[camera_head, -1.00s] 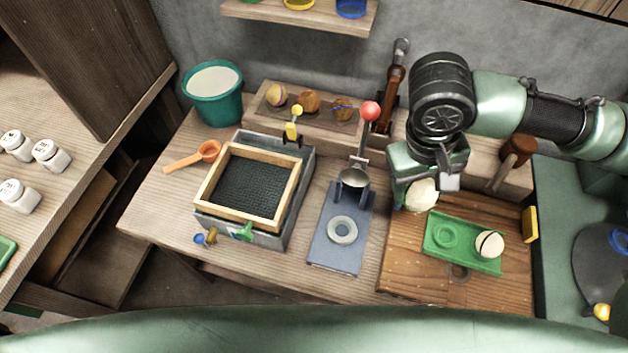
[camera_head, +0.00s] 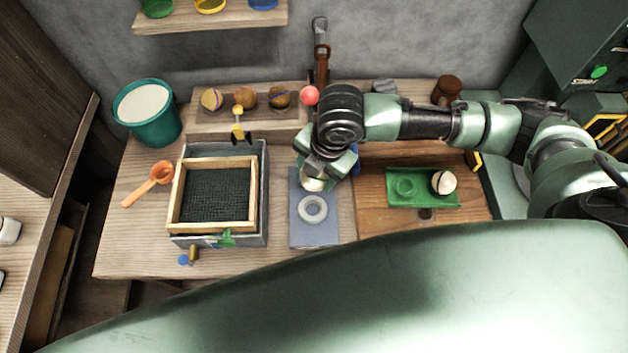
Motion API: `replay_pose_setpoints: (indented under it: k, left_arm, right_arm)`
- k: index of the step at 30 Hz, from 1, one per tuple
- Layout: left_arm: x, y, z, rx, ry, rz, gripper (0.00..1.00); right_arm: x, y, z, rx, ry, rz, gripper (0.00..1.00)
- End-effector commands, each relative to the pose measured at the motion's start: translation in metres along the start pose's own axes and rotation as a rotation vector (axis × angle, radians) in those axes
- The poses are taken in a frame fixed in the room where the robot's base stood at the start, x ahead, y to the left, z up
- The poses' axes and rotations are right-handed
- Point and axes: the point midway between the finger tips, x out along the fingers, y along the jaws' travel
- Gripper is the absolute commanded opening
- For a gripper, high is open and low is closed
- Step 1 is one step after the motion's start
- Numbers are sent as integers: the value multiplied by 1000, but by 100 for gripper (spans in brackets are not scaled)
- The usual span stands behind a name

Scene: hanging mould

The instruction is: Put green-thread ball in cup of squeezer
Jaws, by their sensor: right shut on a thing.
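My right gripper (camera_head: 325,168) is shut on a cream ball (camera_head: 314,185) and holds it at the back part of the squeezer. Only the ball's lower part shows; its thread colour cannot be read. The squeezer has a blue-grey base plate (camera_head: 313,236) with a pale ring (camera_head: 312,209) on it and a red lever knob (camera_head: 309,95) behind. The squeezer's cup is hidden behind my gripper, so I cannot tell whether the ball touches it. My left gripper is not in view.
A green tray (camera_head: 402,202) with another ball (camera_head: 444,182) lies on the wooden board at right. A wood-framed sieve box (camera_head: 172,205) stands left of the squeezer. Several balls sit on the rear wooden block. An orange scoop (camera_head: 150,184) and teal bucket (camera_head: 158,133) are at far left.

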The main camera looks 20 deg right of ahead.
Motion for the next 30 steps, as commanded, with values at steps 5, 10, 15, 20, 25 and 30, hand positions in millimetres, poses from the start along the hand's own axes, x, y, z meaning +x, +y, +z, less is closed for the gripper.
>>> replay_pose_setpoints:
  k: [5,10,15,20,25,30]
  left_arm:
    - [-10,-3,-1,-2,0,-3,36]
    - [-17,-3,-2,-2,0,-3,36]
    - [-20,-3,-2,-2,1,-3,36]
    - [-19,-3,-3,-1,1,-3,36]
    - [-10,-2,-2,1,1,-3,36]
    - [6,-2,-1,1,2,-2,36]
  right_arm:
    - [16,-1,-4,-321,67,-3,11]
    - [32,-4,-6,-623,124,-2,11]
    - [43,-8,-7,-813,160,-1,11]
    - [48,-9,-8,-880,170,0,11]
    - [56,-11,-7,-885,170,0,11]
    - [72,-14,-8,-885,170,0,11]
